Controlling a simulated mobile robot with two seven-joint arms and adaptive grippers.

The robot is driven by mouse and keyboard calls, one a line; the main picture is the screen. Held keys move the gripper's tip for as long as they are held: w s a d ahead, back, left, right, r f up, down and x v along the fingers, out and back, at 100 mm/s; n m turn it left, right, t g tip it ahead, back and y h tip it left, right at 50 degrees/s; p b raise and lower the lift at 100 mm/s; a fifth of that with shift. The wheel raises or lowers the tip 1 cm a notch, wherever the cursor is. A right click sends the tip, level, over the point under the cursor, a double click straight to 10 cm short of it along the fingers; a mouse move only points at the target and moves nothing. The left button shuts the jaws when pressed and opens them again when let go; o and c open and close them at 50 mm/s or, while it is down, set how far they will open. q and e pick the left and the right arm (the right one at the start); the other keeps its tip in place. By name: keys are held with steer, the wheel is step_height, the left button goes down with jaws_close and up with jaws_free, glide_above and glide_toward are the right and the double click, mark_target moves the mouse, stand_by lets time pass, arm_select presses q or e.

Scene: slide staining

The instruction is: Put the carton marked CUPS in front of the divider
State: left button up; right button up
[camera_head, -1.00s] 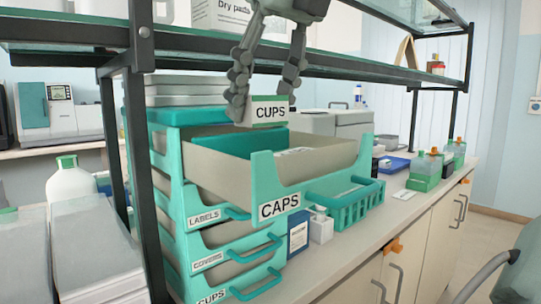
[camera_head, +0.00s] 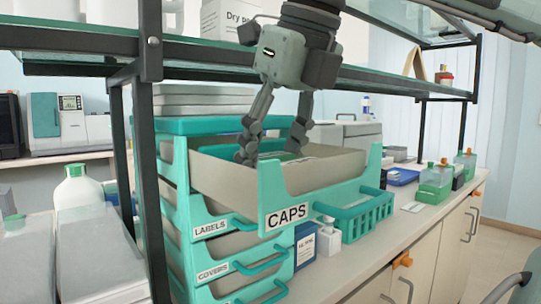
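The drawer marked CAPS (camera_head: 287,215) is pulled out at the top of the teal drawer stack. A teal panel (camera_head: 215,151), perhaps the divider, shows inside it behind the fingers. My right gripper (camera_head: 272,152) points down into this drawer, its fingers spread apart and their tips near the level of the front wall. The CUPS carton's label is not visible now; the front wall and fingers may hide the carton. I cannot tell whether it is between the fingertips. My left gripper is not in view.
A dark-framed glass shelf (camera_head: 75,42) runs above the drawers, close to my gripper. A teal basket (camera_head: 368,220) and small boxes (camera_head: 307,243) stand right of the stack. Green-based bottles (camera_head: 435,185) stand farther along the counter.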

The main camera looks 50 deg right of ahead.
steer(key=o, duration=1)
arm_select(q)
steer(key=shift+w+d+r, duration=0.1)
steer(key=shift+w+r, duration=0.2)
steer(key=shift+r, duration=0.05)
arm_select(e)
steer(key=shift+r+p, duration=0.25)
steer(key=shift+p, duration=0.05)
steer(key=shift+s+r, duration=0.15)
steer(key=shift+r, duration=0.3)
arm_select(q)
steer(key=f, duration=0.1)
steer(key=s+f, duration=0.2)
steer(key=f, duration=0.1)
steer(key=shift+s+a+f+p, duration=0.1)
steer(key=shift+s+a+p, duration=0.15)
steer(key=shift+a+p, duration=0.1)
arm_select(e)
steer(key=v, duration=1.1)
steer(key=shift+s+f, duration=0.1)
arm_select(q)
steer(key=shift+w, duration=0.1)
